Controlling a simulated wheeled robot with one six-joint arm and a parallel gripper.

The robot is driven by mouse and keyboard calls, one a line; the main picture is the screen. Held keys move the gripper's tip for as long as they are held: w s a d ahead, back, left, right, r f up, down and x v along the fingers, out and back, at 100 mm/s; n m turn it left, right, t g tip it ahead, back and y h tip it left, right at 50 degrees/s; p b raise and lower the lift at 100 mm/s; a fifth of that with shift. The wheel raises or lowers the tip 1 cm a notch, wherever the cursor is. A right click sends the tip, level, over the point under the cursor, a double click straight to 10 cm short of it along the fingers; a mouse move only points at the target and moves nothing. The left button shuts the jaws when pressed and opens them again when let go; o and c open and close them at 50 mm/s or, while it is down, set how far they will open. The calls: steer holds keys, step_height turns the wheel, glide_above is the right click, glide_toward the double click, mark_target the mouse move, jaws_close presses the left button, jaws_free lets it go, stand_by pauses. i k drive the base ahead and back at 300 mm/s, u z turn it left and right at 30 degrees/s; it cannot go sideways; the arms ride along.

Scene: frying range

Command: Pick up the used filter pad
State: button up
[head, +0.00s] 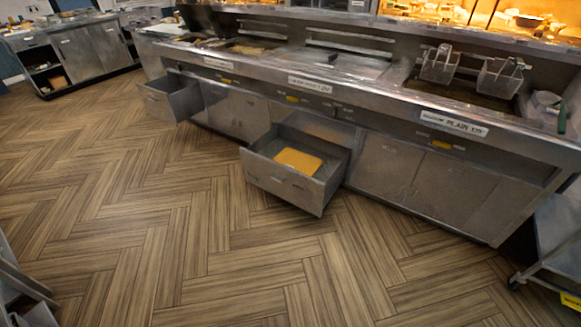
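A flat yellow-orange pad (299,160), which looks like the used filter pad, lies in an open steel drawer (283,184) under the middle of the frying range. Its top face shows; the drawer's front wall stands between it and the open floor. My gripper cannot be made out in the head view. Some grey parts show at the lower left edge, but I cannot tell what they are.
A second drawer (168,100) stands open farther left. The range (330,90) has fry baskets (440,65) on top at right. A steel cart (556,250) stands at the right edge. The wood-pattern floor (180,220) before the drawers is clear.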

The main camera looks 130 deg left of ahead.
mark_target(303, 162)
steer(key=u, duration=4.25)
steer(key=i, duration=1.05)
steer(key=u, duration=0.35)
steer(key=i, duration=2.35)
steer(key=u, duration=0.1)
